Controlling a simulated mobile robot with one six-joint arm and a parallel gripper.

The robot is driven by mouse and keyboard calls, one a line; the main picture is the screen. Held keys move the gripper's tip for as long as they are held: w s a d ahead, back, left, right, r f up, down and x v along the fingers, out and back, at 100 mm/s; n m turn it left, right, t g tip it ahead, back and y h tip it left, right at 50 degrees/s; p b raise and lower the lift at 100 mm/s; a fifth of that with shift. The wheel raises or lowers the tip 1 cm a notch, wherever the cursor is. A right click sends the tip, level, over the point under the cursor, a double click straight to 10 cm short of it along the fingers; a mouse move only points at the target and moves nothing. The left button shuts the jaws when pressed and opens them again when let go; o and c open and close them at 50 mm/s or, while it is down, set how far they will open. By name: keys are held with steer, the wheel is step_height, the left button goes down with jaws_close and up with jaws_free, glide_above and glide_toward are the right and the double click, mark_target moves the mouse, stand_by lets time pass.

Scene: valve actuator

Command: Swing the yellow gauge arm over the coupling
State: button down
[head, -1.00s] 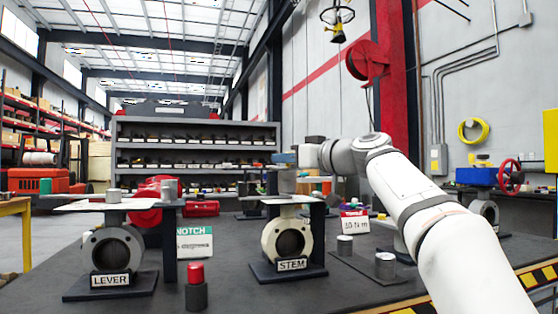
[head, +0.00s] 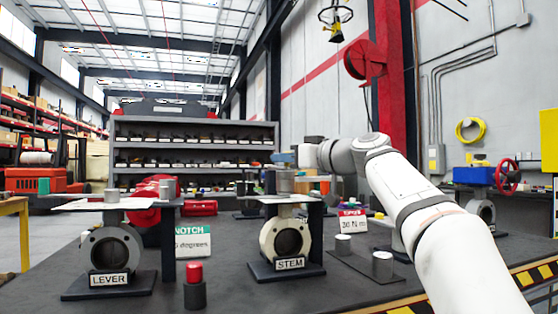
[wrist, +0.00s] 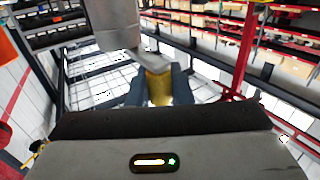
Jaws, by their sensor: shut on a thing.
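In the wrist view, my gripper (wrist: 157,90) has its two dark fingers on either side of a yellow piece (wrist: 159,87), and is shut on it. It looks like part of the yellow gauge arm; the rest of it is hidden. A grey cylindrical part (wrist: 113,24) is just beyond the fingertips. In the head view, my gripper (head: 284,158) is above the STEM valve stand (head: 285,238). A grey cylinder (head: 286,183), possibly the coupling, stands upright on top of that stand, just below my gripper. I cannot tell from here how the yellow piece lines up with it.
The LEVER valve stand (head: 110,248) is at the left, with a red-topped post (head: 194,285) near it. A NOTCH sign (head: 193,243), a torque sign (head: 352,222) and short grey cylinders (head: 382,263) stand on the dark bench. A blue actuator with red handwheel (head: 507,177) is at the right.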

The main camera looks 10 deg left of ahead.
steer(key=shift+s, duration=0.15)
steer(key=c, duration=1.5)
jaws_free()
steer(key=shift+s+d+r, duration=0.1)
steer(key=shift+s+r, duration=0.05)
steer(key=shift+s, duration=0.1)
steer(key=shift+o, duration=1)
steer(key=shift+w, duration=0.15)
steer(key=v, duration=0.7)
steer(key=shift+s+d, duration=0.25)
steer(key=shift+d, duration=0.1)
